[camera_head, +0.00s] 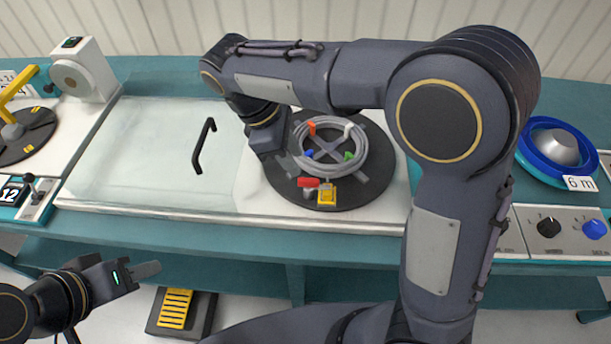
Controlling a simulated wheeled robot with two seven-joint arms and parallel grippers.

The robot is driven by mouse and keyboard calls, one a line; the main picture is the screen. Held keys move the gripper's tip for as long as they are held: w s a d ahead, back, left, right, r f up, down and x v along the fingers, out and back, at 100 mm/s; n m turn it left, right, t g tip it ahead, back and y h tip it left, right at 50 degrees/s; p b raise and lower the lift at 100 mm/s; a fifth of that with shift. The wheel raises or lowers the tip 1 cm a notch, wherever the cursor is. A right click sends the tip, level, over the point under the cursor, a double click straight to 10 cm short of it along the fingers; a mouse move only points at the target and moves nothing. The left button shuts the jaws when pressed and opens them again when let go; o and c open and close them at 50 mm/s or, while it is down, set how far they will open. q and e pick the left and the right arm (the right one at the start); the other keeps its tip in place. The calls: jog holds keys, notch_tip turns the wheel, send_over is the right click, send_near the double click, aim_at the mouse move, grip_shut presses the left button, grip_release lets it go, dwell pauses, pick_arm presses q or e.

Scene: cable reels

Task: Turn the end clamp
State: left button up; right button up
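At the plate's front edge sit a red piece (308,182) and a yellow block (327,195); I cannot tell which is the end clamp. My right gripper (290,166) points down at the coil's left side, just behind the red piece. My arm hides part of it, and its opening does not show clearly. My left gripper (148,269) is low at the left, in front of the bench, away from the coil; its finger gap does not show.
A clear cover (140,150) with a black handle (204,146) lies left of the plate. A yellow-handled device (12,128) stands at the far left. A blue reel (545,165) and knobs (549,227) are at the right. A yellow pedal (174,309) is on the floor.

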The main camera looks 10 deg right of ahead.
aim_at(309, 179)
jog(key=x, duration=0.6)
jog(key=shift+s+d+f, duration=0.1)
jog(key=shift+d+f, duration=0.1)
jog(key=shift+f, duration=0.15)
grip_shut()
